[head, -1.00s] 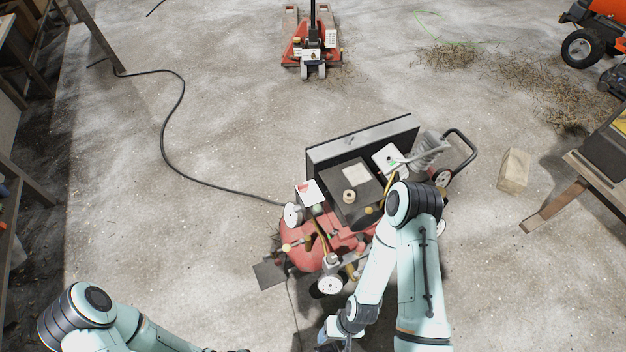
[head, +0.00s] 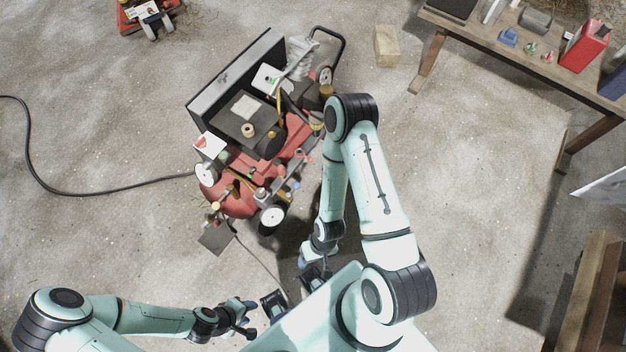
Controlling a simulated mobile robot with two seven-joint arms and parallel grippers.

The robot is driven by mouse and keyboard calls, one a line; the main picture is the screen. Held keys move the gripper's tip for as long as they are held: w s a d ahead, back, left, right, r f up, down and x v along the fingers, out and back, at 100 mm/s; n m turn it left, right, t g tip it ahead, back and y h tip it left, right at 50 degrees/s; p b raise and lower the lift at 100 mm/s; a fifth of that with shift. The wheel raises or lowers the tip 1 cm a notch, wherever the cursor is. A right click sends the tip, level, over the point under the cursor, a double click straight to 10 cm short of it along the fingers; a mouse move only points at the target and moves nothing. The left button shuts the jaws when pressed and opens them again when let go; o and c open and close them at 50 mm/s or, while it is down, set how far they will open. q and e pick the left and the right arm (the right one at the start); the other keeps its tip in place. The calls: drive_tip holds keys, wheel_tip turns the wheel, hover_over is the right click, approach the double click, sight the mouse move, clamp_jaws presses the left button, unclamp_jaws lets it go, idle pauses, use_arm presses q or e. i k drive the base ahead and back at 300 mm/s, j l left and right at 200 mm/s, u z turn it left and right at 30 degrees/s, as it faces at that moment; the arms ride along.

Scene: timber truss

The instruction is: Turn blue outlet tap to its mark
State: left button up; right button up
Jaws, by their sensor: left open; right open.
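The red compressor (head: 232,196) stands on the concrete floor left of centre in the head view, with a dark box, gauges, fittings and small taps on it. A tiny bluish spot (head: 292,184) shows among the fittings on its right side; I cannot tell for sure that it is the blue outlet tap, and no mark can be made out. My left gripper (head: 250,319) is open and empty, low in the view, below the compressor and apart from it. My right gripper (head: 313,268) is open, below and right of the compressor, partly hidden by my own arm and not touching it.
A black hose (head: 85,190) runs across the floor to the compressor's left. A workbench (head: 520,62) with a red can (head: 585,46) stands at the upper right. A wooden block (head: 386,46) lies near the bench. Floor right of my arm is clear.

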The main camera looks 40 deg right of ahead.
sight(296, 185)
drive_tip(key=k+z, duration=0.2)
drive_tip(key=z, duration=0.7)
drive_tip(key=i+l, duration=0.05)
